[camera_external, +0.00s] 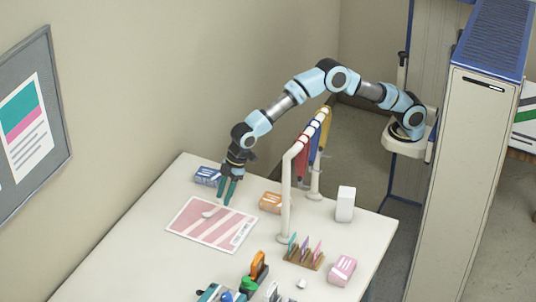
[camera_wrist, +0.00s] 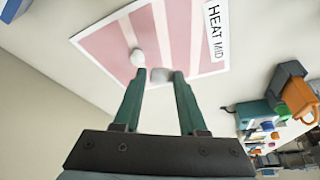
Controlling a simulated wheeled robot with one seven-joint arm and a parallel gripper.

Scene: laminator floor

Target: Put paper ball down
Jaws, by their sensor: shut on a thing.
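My gripper (camera_external: 223,203) points down over the pink-striped sheet (camera_external: 195,225) at the table's back left. In the wrist view its two dark green fingers (camera_wrist: 160,76) are closed on a small whitish paper ball (camera_wrist: 161,75), held between the tips. A second white ball (camera_wrist: 137,57) shows just beyond the left fingertip, over the sheet; it also shows in the external view (camera_external: 208,214). The sheet (camera_wrist: 185,45) bears the words "HEAT MID". I cannot tell whether the held ball touches the sheet.
A blue box (camera_external: 207,176) and an orange box (camera_external: 270,202) stand near the gripper. A white rail (camera_external: 287,190) with hanging coloured items rises to the right. A white box (camera_external: 345,204), a pink box (camera_external: 342,270) and another white lump (camera_external: 301,283) are farther right. The table's left front is clear.

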